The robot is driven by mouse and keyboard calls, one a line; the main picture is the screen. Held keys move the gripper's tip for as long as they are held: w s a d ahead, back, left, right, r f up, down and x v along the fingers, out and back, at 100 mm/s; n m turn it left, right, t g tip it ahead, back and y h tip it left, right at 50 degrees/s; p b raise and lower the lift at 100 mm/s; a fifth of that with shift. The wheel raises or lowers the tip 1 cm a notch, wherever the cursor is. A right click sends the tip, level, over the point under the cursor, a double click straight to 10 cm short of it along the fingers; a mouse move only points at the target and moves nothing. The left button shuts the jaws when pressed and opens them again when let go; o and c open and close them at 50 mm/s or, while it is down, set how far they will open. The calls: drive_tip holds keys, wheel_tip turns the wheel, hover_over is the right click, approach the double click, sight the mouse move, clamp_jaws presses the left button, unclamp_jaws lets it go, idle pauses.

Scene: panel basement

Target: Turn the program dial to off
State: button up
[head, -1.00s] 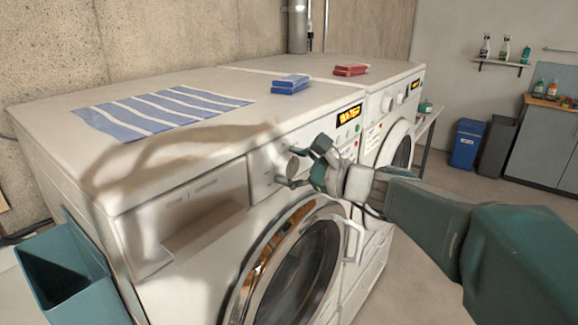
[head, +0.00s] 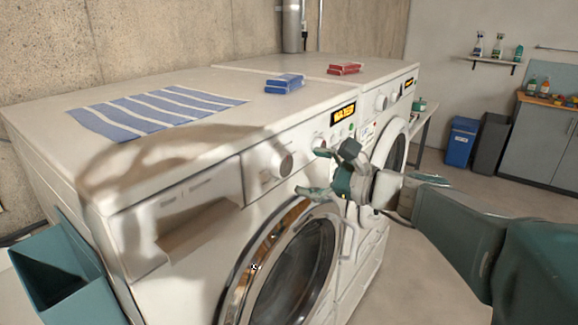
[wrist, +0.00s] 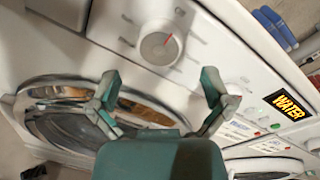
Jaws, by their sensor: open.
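The program dial (head: 279,162) is a round white knob on the front panel of the near white washing machine (head: 180,245). In the wrist view the dial (wrist: 160,45) has a red pointer line slanting up and right, with printed marks around it. My gripper (head: 312,172) is open and empty, just right of the dial and apart from it in the head view. In the wrist view my gripper (wrist: 160,76) has a finger on each side below the dial, with nothing between them.
A lit display (wrist: 288,106) reads WATER, with small buttons beside it. The round door (head: 290,260) is below my gripper. A second machine (head: 372,80) adjoins on the right. Blue boxes (head: 284,83), red boxes (head: 344,69) and a striped cloth (head: 155,110) lie on top.

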drive_tip(key=v, duration=0.6)
drive_tip(key=shift+d, duration=0.3)
drive_tip(key=shift+s, duration=0.15)
drive_tip(key=s+a+f+n+g+h, duration=0.4)
drive_tip(key=s+f+n+g+h, duration=0.15)
drive_tip(key=s+f+n, duration=0.35)
drive_tip(key=s+d+f+n+t+h, duration=0.1)
drive_tip(key=s+d+f+n+h, duration=0.6)
drive_tip(key=s+d+n+h, duration=0.1)
drive_tip(key=shift+s+d+f+n+h, duration=0.3)
drive_tip(key=shift+s+n, duration=0.2)
drive_tip(key=shift+s, duration=0.35)
drive_tip(key=shift+a+r, duration=0.1)
